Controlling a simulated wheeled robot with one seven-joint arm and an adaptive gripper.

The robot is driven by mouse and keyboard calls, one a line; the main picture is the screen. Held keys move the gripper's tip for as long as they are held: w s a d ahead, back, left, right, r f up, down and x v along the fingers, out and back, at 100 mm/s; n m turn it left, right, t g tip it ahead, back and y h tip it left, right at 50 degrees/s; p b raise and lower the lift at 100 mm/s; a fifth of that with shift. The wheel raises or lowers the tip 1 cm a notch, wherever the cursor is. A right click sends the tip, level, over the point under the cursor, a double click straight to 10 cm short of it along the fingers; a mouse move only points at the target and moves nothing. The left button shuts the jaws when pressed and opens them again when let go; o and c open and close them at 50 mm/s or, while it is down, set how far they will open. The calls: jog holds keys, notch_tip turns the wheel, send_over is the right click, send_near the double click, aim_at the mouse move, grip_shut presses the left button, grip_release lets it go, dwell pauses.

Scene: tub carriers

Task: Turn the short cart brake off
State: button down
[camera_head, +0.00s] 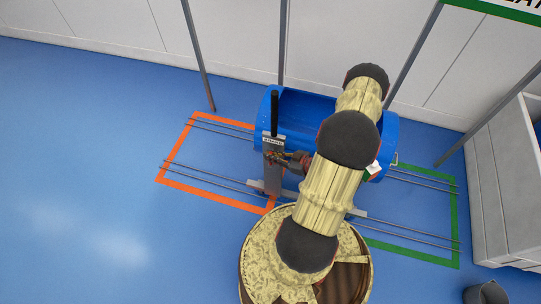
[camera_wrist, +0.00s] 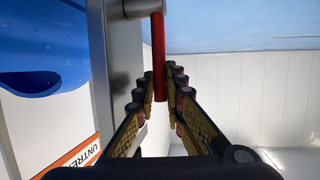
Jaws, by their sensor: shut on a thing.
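The cart carries a blue tub (camera_head: 310,107) and has a grey upright post (camera_head: 272,181) at its left end, with a small label plate and a black upright handle (camera_head: 275,112) at the top. In the wrist view a red brake lever (camera_wrist: 158,50) hangs down from a grey round pivot on the grey post (camera_wrist: 121,45). My gripper (camera_wrist: 158,92) is shut on the lower part of the red lever, one finger on each side. In the head view my gripper (camera_head: 279,158) is at the post's side, below the label, and the lever is mostly hidden there.
The cart stands on rails (camera_head: 210,171) between an orange floor outline (camera_head: 188,137) and a green one (camera_head: 455,215). My arm covers the cart's right part. Grey poles and white wall panels stand behind. A white cabinet (camera_head: 505,180) and a dark bin (camera_head: 487,293) are at right. The left floor is clear.

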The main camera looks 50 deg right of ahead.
jog(key=shift+f, duration=0.1)
jog(key=c, duration=1.8)
grip_release()
jog(key=shift+c, duration=0.2)
